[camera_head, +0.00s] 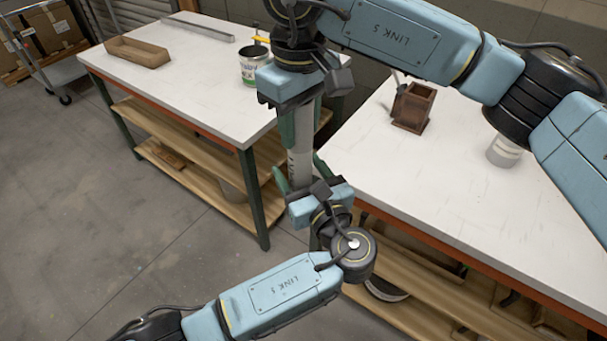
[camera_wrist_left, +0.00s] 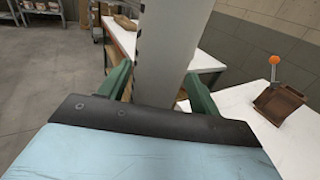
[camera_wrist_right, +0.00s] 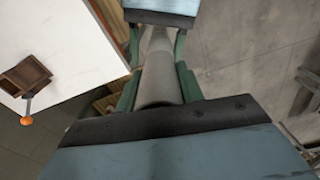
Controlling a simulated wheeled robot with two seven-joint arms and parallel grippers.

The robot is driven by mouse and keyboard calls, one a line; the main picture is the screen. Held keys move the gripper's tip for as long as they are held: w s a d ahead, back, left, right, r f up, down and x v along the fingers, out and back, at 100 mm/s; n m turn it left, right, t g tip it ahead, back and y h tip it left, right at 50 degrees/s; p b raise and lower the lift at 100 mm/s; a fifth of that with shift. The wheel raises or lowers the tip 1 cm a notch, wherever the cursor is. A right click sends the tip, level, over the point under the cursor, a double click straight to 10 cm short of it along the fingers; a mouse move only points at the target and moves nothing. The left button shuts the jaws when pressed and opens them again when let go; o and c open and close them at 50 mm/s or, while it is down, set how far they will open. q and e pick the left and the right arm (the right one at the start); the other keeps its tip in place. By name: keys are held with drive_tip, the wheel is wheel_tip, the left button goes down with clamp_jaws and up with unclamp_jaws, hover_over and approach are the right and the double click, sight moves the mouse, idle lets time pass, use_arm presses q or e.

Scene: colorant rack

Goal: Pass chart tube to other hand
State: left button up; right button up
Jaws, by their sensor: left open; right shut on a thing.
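The chart tube (camera_head: 300,150) is a pale grey cylinder held upright in the air between my two grippers, in front of the gap between the tables. My right gripper (camera_head: 300,122) is shut on its upper part; the tube also shows in the right wrist view (camera_wrist_right: 160,75). My left gripper (camera_head: 299,178) is open around the lower part, its green fingers on either side. In the left wrist view the tube (camera_wrist_left: 170,50) stands between the open fingers (camera_wrist_left: 160,88). Whether the left fingers touch the tube cannot be told.
The left table (camera_head: 190,85) holds a brown tray (camera_head: 137,52), a metal bar (camera_head: 198,27) and a paint can (camera_head: 254,65). The right table (camera_head: 450,210) holds a brown wooden box (camera_head: 412,107) and a grey-white cylinder (camera_head: 504,150). A cart (camera_head: 45,60) stands far left.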

use_arm(q)
drive_tip(key=c, duration=1.1)
use_arm(e)
drive_tip(key=shift+a, duration=0.1)
drive_tip(key=o, duration=1.3)
drive_tip(key=shift+o, duration=0.2)
drive_tip(key=shift+r, duration=0.1)
